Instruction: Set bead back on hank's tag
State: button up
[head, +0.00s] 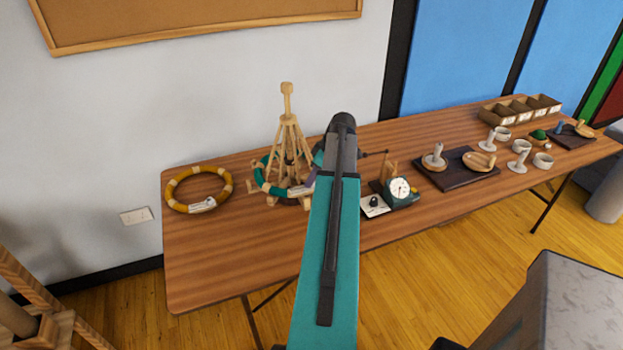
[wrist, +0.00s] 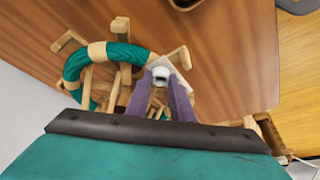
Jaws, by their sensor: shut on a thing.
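The green hank (head: 272,186) with tan ties hangs on the arms of a wooden swift (head: 287,130); it also shows in the wrist view (wrist: 77,66). A pale tag (wrist: 181,68) is at the hank's right side in the wrist view. My gripper (wrist: 161,80) has purple fingers, shut on a small whitish bead (wrist: 160,73) at their tips. The bead overlaps the tag's left part in the picture; I cannot tell whether they touch. In the head view my arm hides most of the gripper and the bead.
A yellow hank (head: 184,207) with a tag lies at the table's left end. Right of my arm are a white card (head: 374,206) with a dark knob, a dial scale (head: 399,189) and a dark tray (head: 461,179). The front left table top (head: 235,255) is clear.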

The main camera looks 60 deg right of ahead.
jog(key=o, duration=1.1)
jog(key=shift+s+r, duration=0.1)
jog(key=shift+b+v, duration=1.6)
jog(key=shift+v, duration=5.2)
